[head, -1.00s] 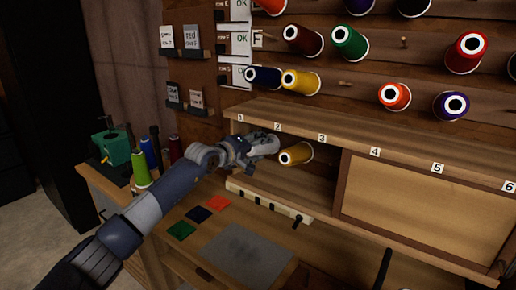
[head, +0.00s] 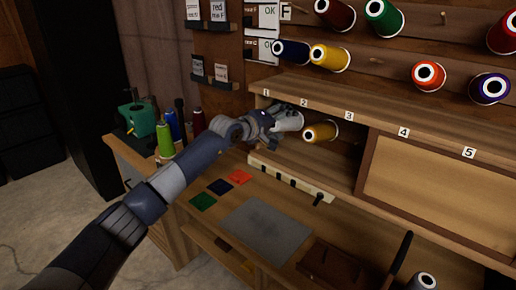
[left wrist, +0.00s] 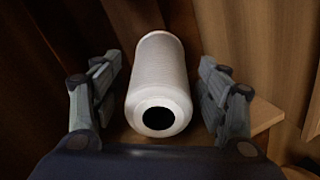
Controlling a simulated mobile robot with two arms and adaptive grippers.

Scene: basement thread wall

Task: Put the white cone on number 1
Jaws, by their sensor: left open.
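The white cone (left wrist: 158,75) lies between the two open fingers of my left gripper (left wrist: 160,95) in the left wrist view, its dark hollow end toward the camera. A gap shows between the cone and each finger. In the head view the white cone (head: 289,121) is at the left end of the shelf opening, below the number labels, partly covered by my left gripper (head: 280,119). The number 1 label (head: 266,92) is on the shelf edge just above the gripper. Whether the cone rests on a peg is hidden. My right gripper is not in view.
A wooden panel (head: 440,190) closes the compartment further right. Several colored cones hang on the wall above. The desk below has a grey mat (head: 264,230) and colored swatches (head: 220,187).

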